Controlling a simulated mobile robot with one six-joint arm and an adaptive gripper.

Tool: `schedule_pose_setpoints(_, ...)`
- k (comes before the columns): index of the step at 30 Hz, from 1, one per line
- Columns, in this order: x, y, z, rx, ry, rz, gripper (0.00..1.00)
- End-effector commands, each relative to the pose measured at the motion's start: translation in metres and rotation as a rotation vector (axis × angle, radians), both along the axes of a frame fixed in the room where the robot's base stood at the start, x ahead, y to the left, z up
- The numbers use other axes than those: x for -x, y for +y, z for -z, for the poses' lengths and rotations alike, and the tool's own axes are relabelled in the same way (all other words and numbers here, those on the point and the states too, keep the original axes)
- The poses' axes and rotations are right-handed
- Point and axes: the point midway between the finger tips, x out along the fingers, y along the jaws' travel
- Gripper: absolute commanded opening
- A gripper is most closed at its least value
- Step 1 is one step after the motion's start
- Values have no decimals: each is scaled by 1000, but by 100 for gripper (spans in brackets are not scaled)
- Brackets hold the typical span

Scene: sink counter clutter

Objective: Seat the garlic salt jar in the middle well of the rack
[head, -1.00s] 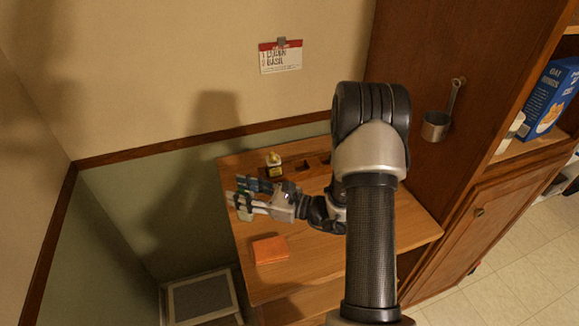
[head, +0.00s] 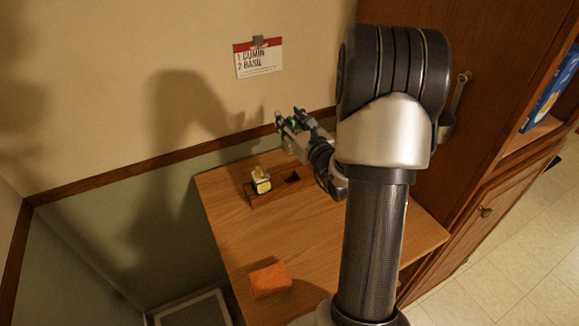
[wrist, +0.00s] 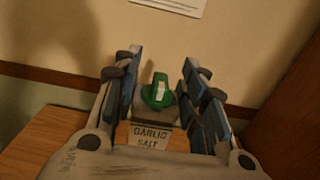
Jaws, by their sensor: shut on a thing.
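My gripper (head: 291,121) is raised above the back of the counter, up and to the right of the rack in the head view. It is shut on the garlic salt jar, which shows in the wrist view (wrist: 151,135) with a green cap and a label reading GARLIC SALT. Its lower part is hidden behind the gripper body. The wooden rack (head: 268,197) stands near the back of the counter. Its left well holds a jar with a yellow label and pale top (head: 261,180). The dark middle well (head: 293,178) looks empty. My arm hides the rack's right end.
An orange block (head: 270,281) lies near the counter's front left. The wooden counter (head: 300,235) between it and the rack is clear. A tall wooden cabinet (head: 488,130) borders the right side.

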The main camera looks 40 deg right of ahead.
Motion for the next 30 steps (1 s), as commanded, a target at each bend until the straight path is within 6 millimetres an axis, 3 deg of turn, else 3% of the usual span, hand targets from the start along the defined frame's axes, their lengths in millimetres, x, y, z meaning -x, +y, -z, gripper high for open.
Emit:
schedule_pose_setpoints(1, 0, 0, 20, -3, 2, -1, 0)
schedule_pose_setpoints(3, 0, 0, 39, -2, 1, -2, 0)
schedule_pose_setpoints(9, -1, 0, 83, 0, 0, -2, 0)
schedule_pose_setpoints(17, -1, 0, 101, 3, -2, -2, 0)
schedule_pose_setpoints(24, -1, 0, 137, 0, -1, -2, 0)
schedule_pose_setpoints(30, -1, 0, 139, 4, -3, -2, 0)
